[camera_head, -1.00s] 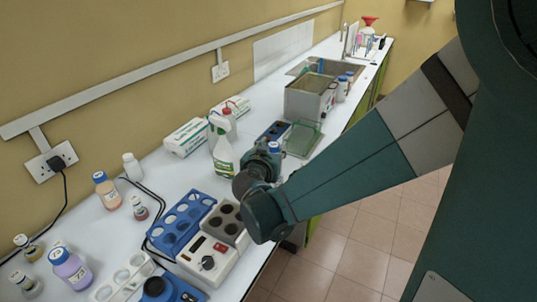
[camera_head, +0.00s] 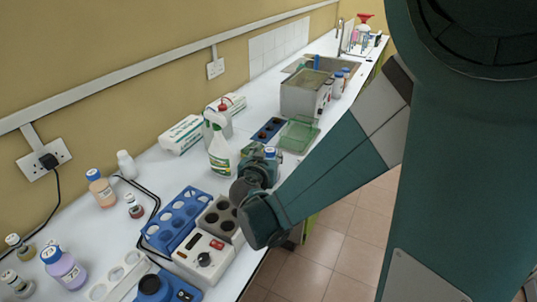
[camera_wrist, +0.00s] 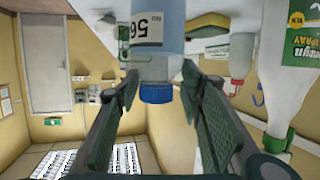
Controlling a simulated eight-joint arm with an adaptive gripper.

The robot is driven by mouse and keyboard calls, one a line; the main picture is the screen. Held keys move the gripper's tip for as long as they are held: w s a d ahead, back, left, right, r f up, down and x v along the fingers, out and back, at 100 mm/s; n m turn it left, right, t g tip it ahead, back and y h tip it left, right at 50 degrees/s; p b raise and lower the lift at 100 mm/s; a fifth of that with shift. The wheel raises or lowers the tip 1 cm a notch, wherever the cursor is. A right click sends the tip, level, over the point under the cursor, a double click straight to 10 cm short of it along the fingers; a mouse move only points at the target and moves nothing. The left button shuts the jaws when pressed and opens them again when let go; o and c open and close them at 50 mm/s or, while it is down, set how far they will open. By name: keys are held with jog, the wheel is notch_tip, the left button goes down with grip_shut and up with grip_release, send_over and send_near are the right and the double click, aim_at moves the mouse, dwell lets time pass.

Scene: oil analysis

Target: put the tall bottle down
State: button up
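The tall bottle is pale blue with a white label and a blue cap (camera_wrist: 156,93). It appears upside down in the wrist view, at the top middle (camera_wrist: 158,30). In the head view its blue cap (camera_head: 270,152) shows beside my gripper (camera_head: 263,166), which hides most of the bottle. In the wrist view my gripper (camera_wrist: 160,82) has one finger on each side of the neck just below the cap, and appears shut on it. The bottle's base is hidden, so I cannot tell whether it touches the bench.
A spray bottle (camera_head: 219,152) stands close to the left of my gripper. A blue-black rack (camera_head: 268,130) and a green tray (camera_head: 298,136) lie behind. A grey heating block (camera_head: 221,214) and blue tube rack (camera_head: 176,220) are in front. Bare white bench (camera_head: 250,104) lies farther back.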

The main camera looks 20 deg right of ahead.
jog(key=shift+o, duration=1.1)
jog(key=shift+r, duration=0.2)
jog(key=p+v, duration=0.2)
jog(key=v, duration=1)
jog(key=shift+p, duration=0.35)
jog(key=shift+d, duration=0.15)
jog(key=s+d+n+g+y, duration=0.3)
jog(key=s+d+g, duration=0.25)
jog(key=s, duration=0.45)
jog(key=s+a+r+n+y, duration=0.2)
jog(key=s+y, duration=0.2)
jog(key=s, duration=0.6)
jog(key=shift+s+r+n, duration=0.25)
jog(key=shift+r+n, duration=0.05)
jog(key=shift+r, duration=0.05)
